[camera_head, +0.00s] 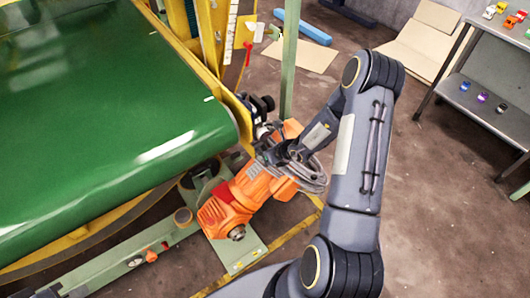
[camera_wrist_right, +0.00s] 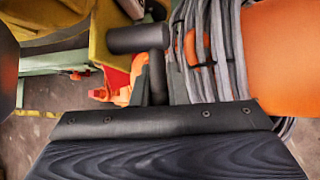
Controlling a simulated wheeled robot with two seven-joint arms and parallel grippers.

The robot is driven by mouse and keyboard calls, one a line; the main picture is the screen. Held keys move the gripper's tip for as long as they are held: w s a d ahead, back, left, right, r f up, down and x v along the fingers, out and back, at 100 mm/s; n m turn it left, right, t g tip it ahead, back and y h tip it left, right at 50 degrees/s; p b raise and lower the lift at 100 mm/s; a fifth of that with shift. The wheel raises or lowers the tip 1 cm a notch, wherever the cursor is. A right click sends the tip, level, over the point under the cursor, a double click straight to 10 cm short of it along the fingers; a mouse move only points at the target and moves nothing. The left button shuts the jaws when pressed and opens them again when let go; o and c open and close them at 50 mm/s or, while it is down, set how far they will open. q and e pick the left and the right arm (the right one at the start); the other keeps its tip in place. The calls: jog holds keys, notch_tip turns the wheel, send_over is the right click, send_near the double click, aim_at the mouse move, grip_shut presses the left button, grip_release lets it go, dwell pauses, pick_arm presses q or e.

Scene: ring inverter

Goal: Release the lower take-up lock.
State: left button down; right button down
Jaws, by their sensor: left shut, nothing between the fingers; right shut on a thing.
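The orange drive unit (camera_head: 232,205) sits beside the yellow frame at the end of the green belt. In the right wrist view, my right gripper (camera_wrist_right: 158,88) is by a black bar-shaped handle (camera_wrist_right: 136,39) and is shut on what looks like this handle. A red and orange part (camera_wrist_right: 117,84) shows just behind it. I cannot tell for sure which part is the lower take-up lock.
Grey hoses (camera_wrist_right: 202,50) run close to my right gripper, beside an orange housing (camera_wrist_right: 283,58). A green post (camera_head: 289,62) stands behind the drive unit. A small orange lever (camera_head: 151,256) is on the low green rail. A grey shelf (camera_head: 483,103) stands at right; floor before it is clear.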

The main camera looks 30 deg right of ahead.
dwell(0.3)
jog(key=c, duration=1.7)
grip_release()
jog(key=p+v, duration=0.1)
jog(key=v, duration=0.6)
jog(key=shift+s+d+r, duration=0.15)
jog(key=shift+s+r, duration=0.1)
jog(key=shift+s, duration=0.05)
